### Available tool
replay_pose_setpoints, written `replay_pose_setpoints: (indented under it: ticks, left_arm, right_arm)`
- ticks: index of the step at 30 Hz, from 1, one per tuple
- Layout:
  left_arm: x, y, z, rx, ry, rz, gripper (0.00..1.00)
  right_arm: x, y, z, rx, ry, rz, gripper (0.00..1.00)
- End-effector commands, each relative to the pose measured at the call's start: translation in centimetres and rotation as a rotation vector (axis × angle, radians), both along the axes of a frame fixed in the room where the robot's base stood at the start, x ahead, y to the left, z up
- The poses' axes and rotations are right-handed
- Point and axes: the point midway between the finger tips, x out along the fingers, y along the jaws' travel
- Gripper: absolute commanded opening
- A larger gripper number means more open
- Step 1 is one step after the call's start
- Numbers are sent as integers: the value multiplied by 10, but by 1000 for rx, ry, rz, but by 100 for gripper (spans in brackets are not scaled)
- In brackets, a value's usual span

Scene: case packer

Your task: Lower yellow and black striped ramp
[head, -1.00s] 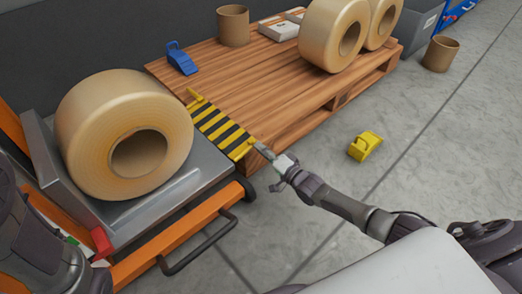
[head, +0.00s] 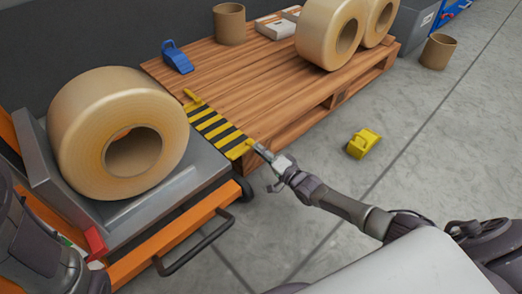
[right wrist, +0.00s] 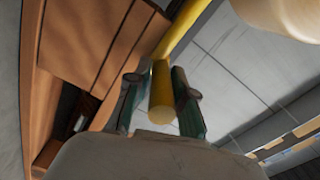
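The yellow and black striped ramp (head: 217,127) lies nearly flat between the wooden pallet and the grey platform of the orange cart, with yellow handles at its two ends. My right gripper (head: 258,147) is at the ramp's near yellow handle (head: 246,146). In the right wrist view the yellow bar (right wrist: 161,92) stands between the two fingers of my right gripper (right wrist: 157,95), which are apart, with a gap visible on its left side. Part of my left arm shows at the lower left, but its gripper is out of view.
A large tape roll (head: 118,135) sits on the cart platform (head: 205,160). The pallet (head: 235,95) carries more rolls (head: 330,32), a blue tape dispenser (head: 177,57) and a brown core (head: 230,24).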

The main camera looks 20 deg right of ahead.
Motion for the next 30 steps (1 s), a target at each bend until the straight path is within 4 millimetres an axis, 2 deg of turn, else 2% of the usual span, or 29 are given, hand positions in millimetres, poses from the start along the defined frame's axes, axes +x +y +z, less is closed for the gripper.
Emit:
replay_pose_setpoints:
  ticks: [1, 3, 14, 17, 30]
  left_arm:
    - [0, 0, 0, 0, 0, 0, 40]
    - [0, 0, 0, 0, 1, 0, 40]
    - [3, 0, 0, 0, 8, 2, 40]
    - [2, 0, 0, -1, 6, 1, 40]
    - [1, 0, 0, -1, 2, 1, 40]
  right_arm:
    - [-1, 1, -3, -2, 5, 1, 33]
    - [-1, 1, -2, -1, 5, 1, 45]
    - [-4, -1, -1, 0, 2, -1, 45]
    - [-15, -5, -2, 1, 4, 0, 45]
    - [-97, -34, -2, -1, 5, 2, 45]
